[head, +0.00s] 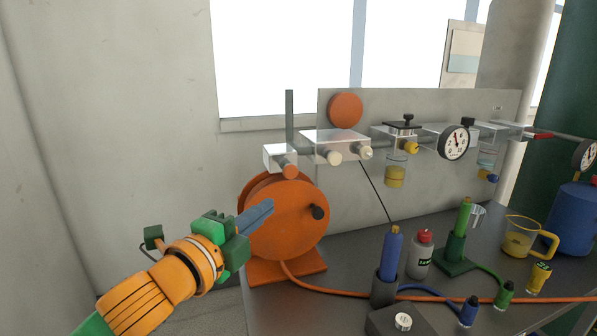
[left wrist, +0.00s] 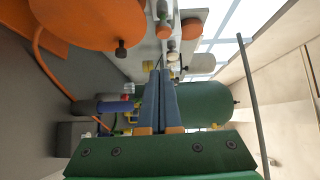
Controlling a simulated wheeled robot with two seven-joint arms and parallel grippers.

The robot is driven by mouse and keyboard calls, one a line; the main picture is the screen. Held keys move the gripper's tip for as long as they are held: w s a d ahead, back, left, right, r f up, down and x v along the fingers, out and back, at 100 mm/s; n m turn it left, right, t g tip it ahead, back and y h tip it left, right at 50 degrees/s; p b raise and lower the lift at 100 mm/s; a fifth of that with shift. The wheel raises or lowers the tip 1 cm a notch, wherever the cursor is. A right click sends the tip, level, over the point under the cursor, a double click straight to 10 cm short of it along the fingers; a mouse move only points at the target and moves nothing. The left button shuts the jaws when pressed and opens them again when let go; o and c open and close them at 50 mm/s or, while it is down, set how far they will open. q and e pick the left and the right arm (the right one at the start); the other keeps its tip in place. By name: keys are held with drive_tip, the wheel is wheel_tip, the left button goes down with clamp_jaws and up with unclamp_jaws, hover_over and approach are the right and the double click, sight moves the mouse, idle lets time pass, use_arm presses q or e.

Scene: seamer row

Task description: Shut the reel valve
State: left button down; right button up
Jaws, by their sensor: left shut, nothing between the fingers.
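The orange hose reel (head: 300,235) stands on the bench at the left, with a dark crank knob (head: 318,212) on its face. Above it is a pale valve block (head: 281,155) with an orange round end (head: 290,171) below; I cannot tell which fitting is the reel valve. My left gripper (head: 268,206) is shut and empty, its blue fingers in front of the reel's left part in the head view. In the left wrist view, the fingers (left wrist: 160,74) point past the reel (left wrist: 85,18), which lies at upper left. My right gripper is not in view.
A clear manifold (head: 335,145) and a pressure gauge (head: 454,142) line the back panel. Left of the reel is open.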

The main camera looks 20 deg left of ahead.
use_arm(q)
drive_tip(key=p, duration=0.3)
approach(297, 172)
drive_tip(key=w+d, duration=0.1)
drive_tip(key=d, duration=0.2)
drive_tip(key=w, duration=0.1)
drive_tip(key=w+a+p, duration=0.1)
drive_tip(key=w, duration=0.1)
drive_tip(key=w+a, duration=0.1)
drive_tip(key=shift+w+f, duration=0.1)
drive_tip(key=shift+w, duration=0.2)
